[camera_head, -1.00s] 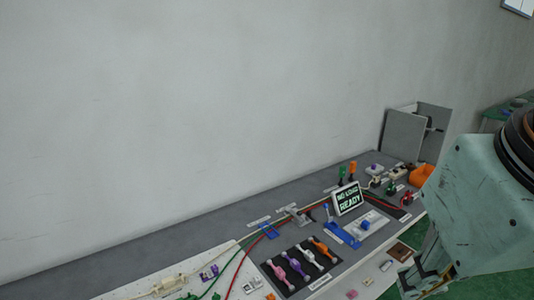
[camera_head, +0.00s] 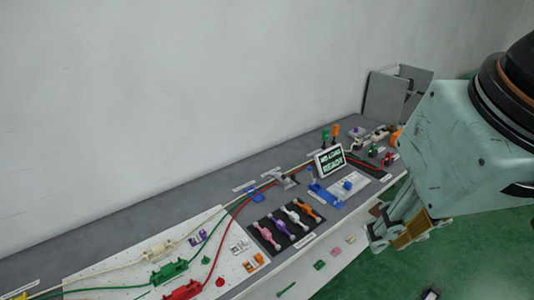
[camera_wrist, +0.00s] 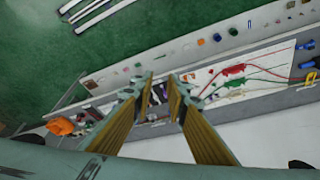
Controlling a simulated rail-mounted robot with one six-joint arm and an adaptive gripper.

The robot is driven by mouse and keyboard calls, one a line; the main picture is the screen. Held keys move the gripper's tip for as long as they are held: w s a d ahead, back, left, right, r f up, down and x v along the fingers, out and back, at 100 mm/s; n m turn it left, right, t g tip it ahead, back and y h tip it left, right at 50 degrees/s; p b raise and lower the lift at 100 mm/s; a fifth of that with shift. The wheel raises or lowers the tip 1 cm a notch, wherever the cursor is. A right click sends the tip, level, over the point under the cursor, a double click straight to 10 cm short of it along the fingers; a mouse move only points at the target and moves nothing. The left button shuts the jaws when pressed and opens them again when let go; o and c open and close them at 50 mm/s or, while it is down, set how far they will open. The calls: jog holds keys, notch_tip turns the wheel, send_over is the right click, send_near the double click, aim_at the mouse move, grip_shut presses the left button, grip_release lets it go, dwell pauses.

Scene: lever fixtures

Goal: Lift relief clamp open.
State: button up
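A grey clamp-like fixture (camera_head: 285,180) sits on the bench where the red and green cables pass. A small blue fixture (camera_head: 256,195) sits on the cables to its left. The labels are too small to read, so I cannot tell which one is the relief clamp. My gripper (camera_head: 386,236) hangs off the bench's front edge, to the right of and apart from both fixtures. In the wrist view my gripper (camera_wrist: 161,78) shows two separated fingers with nothing between them; the bench lies beyond them.
A display reading "NO LOAD READY" (camera_head: 329,161) stands behind a blue lever fixture (camera_head: 323,192). A black mat (camera_head: 263,237) holds several coloured levers. Red (camera_head: 183,290) and green (camera_head: 169,271) connectors lie at the front left. A grey open box (camera_head: 385,97) stands at the far end. Green floor lies in front.

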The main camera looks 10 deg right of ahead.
jog(key=o, duration=0.4)
jog(key=shift+w+r, duration=0.2)
jog(key=shift+w, duration=0.3)
jog(key=w+f+m+g+b, duration=0.15)
jog(key=w+m, duration=0.35)
jog(key=w, duration=3.1)
jog(key=w+f+m, duration=0.1)
jog(key=w+f, duration=0.8)
jog(key=w, duration=0.1)
jog(key=w+f+m+y+b, duration=0.1)
jog(key=w+f+m, duration=0.1)
jog(key=w+f, duration=0.8)
jog(key=w+f+m+g+b, duration=0.1)
jog(key=w+f, duration=0.8)
jog(key=w, duration=0.2)
jog(key=shift+w+f+y, duration=0.25)
jog(key=shift+f+y, duration=0.05)
jog(key=shift+f, duration=0.05)
jog(key=shift+f, duration=0.1)
jog(key=shift+w+a+f+b, duration=0.3)
jog(key=shift+f+b, duration=0.2)
jog(key=shift+f, duration=1.7)
jog(key=shift+w+a+f+b, duration=0.35)
jog(key=shift+f+b, duration=0.15)
jog(key=shift+f, duration=1.75)
jog(key=shift+w+a+f+b, duration=0.3)
jog(key=shift+f+b, duration=0.2)
jog(key=shift+f, duration=1.7)
